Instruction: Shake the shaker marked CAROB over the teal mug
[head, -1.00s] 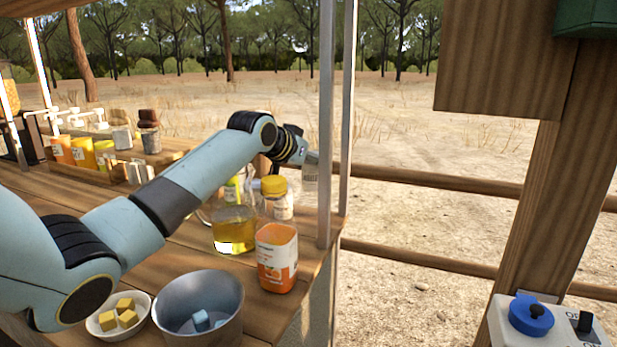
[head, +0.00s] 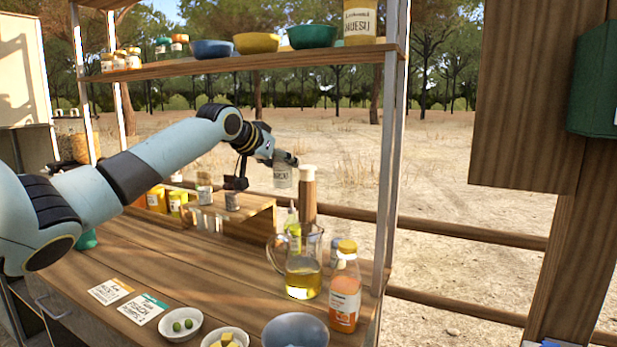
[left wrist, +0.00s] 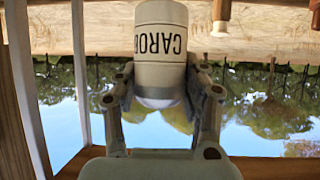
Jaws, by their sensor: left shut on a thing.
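The CAROB shaker (left wrist: 160,45) is a pale cylinder whose dark lettering stands inverted in the left wrist view, where the trees are inverted too. It also shows in the head view (head: 283,176), hanging below my left gripper (head: 279,158), too small to read there. My left gripper is shut on the shaker, with a finger on each side of it in the left wrist view (left wrist: 163,90). The shaker looks about upright and is in the air above the rear counter. A teal thing (head: 87,239), perhaps the mug, shows partly behind my left arm. My right gripper is out of view.
A tall wooden mill (head: 308,196), a glass jug of yellow liquid (head: 303,275) and an orange bottle (head: 345,290) stand at the right. A wooden rack (head: 262,207) holds small jars. A shelf (head: 230,63) with bowls spans above. The counter's left middle is largely clear.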

